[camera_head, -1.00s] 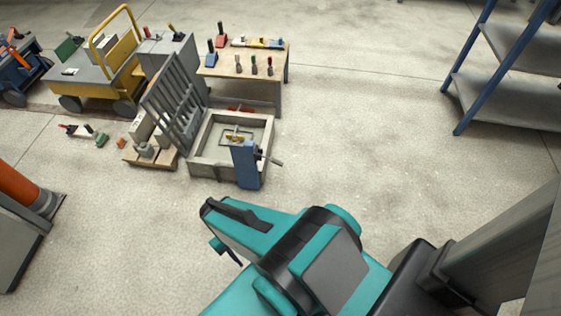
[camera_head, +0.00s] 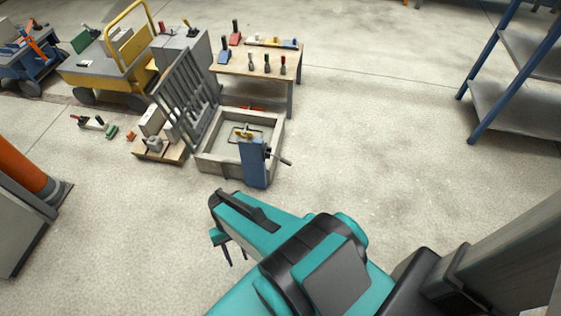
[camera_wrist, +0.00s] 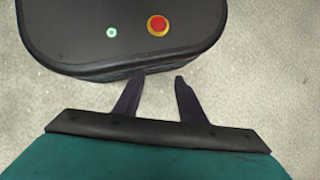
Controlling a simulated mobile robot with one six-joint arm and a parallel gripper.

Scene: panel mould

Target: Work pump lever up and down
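The pump looks like a blue upright box (camera_head: 255,164) at the front right corner of the grey mould frame (camera_head: 218,167). A short grey lever (camera_head: 280,159) sticks out from its right side, sloping slightly down to the right. My gripper (camera_head: 236,262) hangs over bare floor, in front of the pump and well apart from it. In the wrist view my gripper (camera_wrist: 158,80) shows two dark fingers spread apart with nothing between them. The pump and lever are not in the wrist view.
A grated panel (camera_head: 184,101) stands at the mould's left. A wooden table (camera_head: 262,67) with tools is behind it. A yellow cart (camera_head: 110,68) is at the back left, blue shelving (camera_head: 510,85) at the right. The floor right of the pump is clear. My base top shows in the wrist view.

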